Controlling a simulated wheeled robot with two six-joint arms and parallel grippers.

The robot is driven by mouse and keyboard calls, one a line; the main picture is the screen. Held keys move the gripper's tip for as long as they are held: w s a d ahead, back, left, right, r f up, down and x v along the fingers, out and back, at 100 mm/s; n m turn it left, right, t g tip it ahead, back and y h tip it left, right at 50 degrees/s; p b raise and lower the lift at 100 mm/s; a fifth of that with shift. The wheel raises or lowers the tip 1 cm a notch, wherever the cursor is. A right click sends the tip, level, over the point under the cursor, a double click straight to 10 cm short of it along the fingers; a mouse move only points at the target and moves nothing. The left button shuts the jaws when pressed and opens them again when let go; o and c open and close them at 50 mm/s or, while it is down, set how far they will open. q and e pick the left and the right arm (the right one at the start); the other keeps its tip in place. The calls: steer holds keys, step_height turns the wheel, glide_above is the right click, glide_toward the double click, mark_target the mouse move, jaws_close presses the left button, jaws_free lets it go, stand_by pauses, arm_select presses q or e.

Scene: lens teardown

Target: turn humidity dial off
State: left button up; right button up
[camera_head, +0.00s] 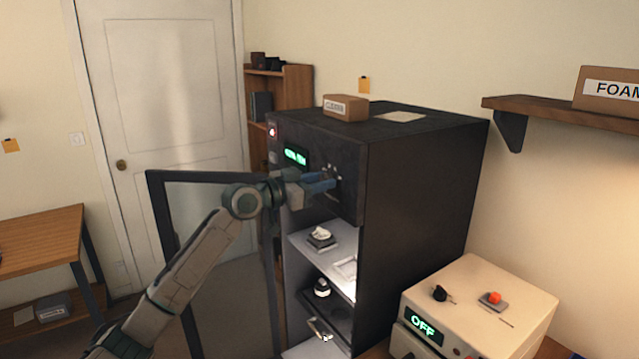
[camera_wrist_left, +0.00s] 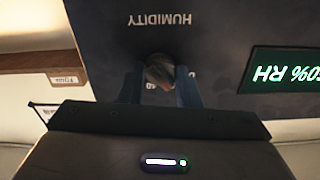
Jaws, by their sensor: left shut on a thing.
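The humidity dial (camera_wrist_left: 160,72) is a small dark knob on the dark panel under the word HUMIDITY, which appears upside down in the left wrist view. My left gripper (camera_wrist_left: 160,88) is shut on the dial, with a blue finger on each side of it. In the head view my left gripper (camera_head: 322,183) reaches the upper front panel of the black cabinet (camera_head: 420,190) and covers most of the dial. The green display (camera_head: 296,156) is lit; in the left wrist view it (camera_wrist_left: 285,70) reads what looks like 50% RH, partly cut off. My right gripper is not in view.
The cabinet's glass door (camera_head: 215,250) stands open on the left, behind my left arm. Lit shelves inside hold small items (camera_head: 321,237). A cardboard box (camera_head: 345,107) sits on top. A cream device (camera_head: 480,300) with an OFF display stands at lower right.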

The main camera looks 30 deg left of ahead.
arm_select(q)
steer(key=n, duration=0.3)
steer(key=shift+r, duration=0.1)
steer(key=shift+n+p, duration=0.3)
steer(key=shift+n, duration=1)
steer(key=o, duration=1)
steer(key=shift+c, duration=0.2)
steer(key=shift+a, duration=0.1)
